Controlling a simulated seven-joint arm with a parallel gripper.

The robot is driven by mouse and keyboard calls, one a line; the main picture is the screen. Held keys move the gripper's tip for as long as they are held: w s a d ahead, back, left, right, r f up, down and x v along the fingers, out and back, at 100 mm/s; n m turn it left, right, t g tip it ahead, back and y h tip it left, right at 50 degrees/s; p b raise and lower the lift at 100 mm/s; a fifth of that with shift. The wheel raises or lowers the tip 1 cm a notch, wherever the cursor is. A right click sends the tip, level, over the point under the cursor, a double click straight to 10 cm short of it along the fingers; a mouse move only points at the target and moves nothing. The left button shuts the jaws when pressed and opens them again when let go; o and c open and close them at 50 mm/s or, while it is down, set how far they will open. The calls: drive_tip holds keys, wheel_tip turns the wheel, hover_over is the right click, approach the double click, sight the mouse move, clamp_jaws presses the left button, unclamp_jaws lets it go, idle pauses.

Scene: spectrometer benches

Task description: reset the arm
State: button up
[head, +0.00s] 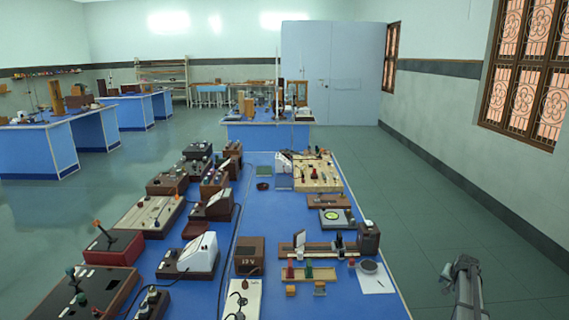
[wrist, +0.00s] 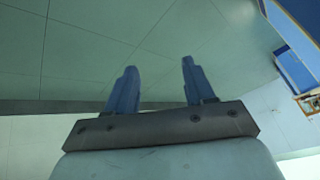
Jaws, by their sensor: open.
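My gripper (wrist: 158,78) shows in the wrist view with its two blue fingers apart and nothing between them. Behind the fingers that view shows green floor tiles, a dark wall band and pale wall. In the head view a grey part of my arm stands at the lower right, beside the bench and over the floor. The fingers cannot be made out there. The arm is apart from the blue bench (head: 262,215) and touches nothing that I can see.
Floor (head: 440,220) between bench and right wall is clear. Other blue benches (head: 40,145) stand at left.

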drive_tip(key=s+d+f+h, duration=0.1)
drive_tip(key=s+d+f, duration=0.2)
drive_tip(key=s+f, duration=0.45)
drive_tip(key=s+d+f+h, duration=0.1)
drive_tip(key=s+d+f, duration=0.2)
drive_tip(key=s+f, duration=0.5)
drive_tip(key=s+a+f+n+g, duration=0.1)
drive_tip(key=s+a+f+n, duration=0.3)
drive_tip(key=s, duration=0.5)
drive_tip(key=s+a+f+n+g, duration=0.25)
drive_tip(key=s+a+n, duration=0.4)
drive_tip(key=s, duration=0.35)
drive_tip(key=s+a+f+n+g, duration=0.1)
drive_tip(key=s+a+f+n, duration=0.4)
drive_tip(key=s, duration=0.4)
drive_tip(key=s+a+m+g+y, duration=0.1)
drive_tip(key=s+a, duration=0.4)
drive_tip(key=a, duration=0.7)
drive_tip(key=s+a+m+g+y, duration=0.1)
drive_tip(key=s+a+m+g, duration=0.3)
drive_tip(key=a, duration=0.9)
drive_tip(key=s+a+f+m+g+y, duration=0.1)
drive_tip(key=s+a+m+g+y, duration=0.1)
drive_tip(key=s+a, duration=0.6)
drive_tip(key=a+g, duration=0.1)
drive_tip(key=a, duration=0.4)
drive_tip(key=shift+a, duration=0.25)
